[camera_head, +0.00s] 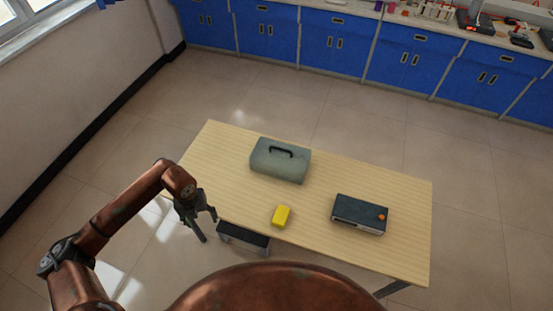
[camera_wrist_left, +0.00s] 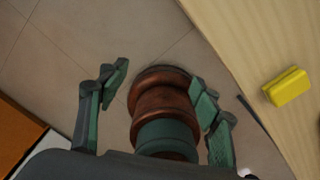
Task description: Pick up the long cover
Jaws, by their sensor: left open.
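No single object is plainly the long cover. The likeliest is the grey-green case-like piece with a dark handle on top (camera_head: 281,162), lying on the back left part of the wooden table. A dark box with an orange knob (camera_head: 359,214) lies at the right of the table. A small yellow block (camera_head: 282,216) lies near the front edge and also shows in the left wrist view (camera_wrist_left: 287,87). My left gripper (camera_head: 201,213) is open and empty, just off the table's front left edge. Its spread fingers (camera_wrist_left: 160,82) show in the wrist view. My right gripper is not seen.
The wooden table (camera_head: 400,192) has bare room between the objects. A dark-topped grey box (camera_head: 243,240) stands below its front edge. Blue cabinets (camera_head: 335,42) line the back wall, with equipment on their counter.

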